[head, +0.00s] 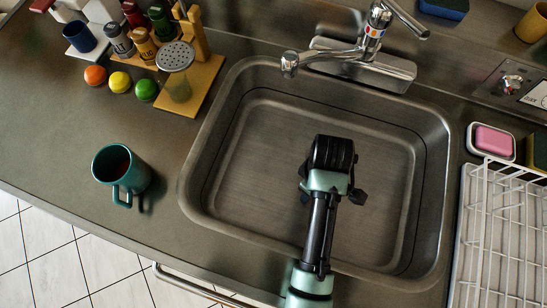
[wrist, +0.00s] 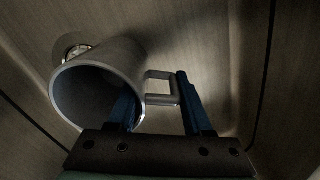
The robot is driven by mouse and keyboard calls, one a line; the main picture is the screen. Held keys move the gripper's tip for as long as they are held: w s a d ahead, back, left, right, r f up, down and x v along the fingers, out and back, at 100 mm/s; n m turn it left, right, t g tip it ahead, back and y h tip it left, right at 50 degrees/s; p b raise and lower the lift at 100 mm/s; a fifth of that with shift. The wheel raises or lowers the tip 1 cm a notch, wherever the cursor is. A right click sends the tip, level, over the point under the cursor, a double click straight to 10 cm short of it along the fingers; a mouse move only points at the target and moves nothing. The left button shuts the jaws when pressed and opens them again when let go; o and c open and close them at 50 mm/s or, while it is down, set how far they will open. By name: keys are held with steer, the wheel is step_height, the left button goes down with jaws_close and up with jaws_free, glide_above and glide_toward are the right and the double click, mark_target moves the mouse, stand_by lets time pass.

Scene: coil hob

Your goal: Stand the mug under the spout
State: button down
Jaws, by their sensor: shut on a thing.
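My gripper (head: 330,165) is over the sink (head: 235,175), in front of the tap and below its spout (head: 290,63) in the head view. In the wrist view my gripper (wrist: 160,92) is shut on a grey-looking mug (wrist: 115,68). One finger is at the mug's open mouth and the other is outside its square handle (wrist: 162,88). The mouth faces the camera; I cannot tell whether the base touches the sink floor. My gripper hides this mug in the head view. A separate teal mug (head: 112,168) stands upright on the counter left of the sink.
A drain (wrist: 76,50) shows beside the held mug. A wooden rack (head: 196,85) with jars and several coloured balls stand at the upper left. A white dish rack (head: 490,235) and a pink sponge (head: 493,140) lie right of the sink. The sink's left side is clear.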

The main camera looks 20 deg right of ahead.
steer(key=w+a, duration=0.2)
steer(key=w, duration=0.1)
steer(key=w+a, duration=0.5)
steer(key=w, duration=0.1)
steer(key=shift+a, duration=0.15)
steer(key=shift+w+a+f, duration=0.1)
steer(key=shift+w+f, duration=0.05)
steer(key=shift+f, duration=0.75)
steer(key=shift+w+a+f, duration=0.1)
steer(key=shift+w+f, duration=0.05)
steer(key=shift+f, duration=0.7)
steer(key=shift+f, duration=0.15)
steer(key=shift+c, duration=1.6)
jaws_free()
step_height(320, 180, up, 12)
steer(key=p, duration=0.1)
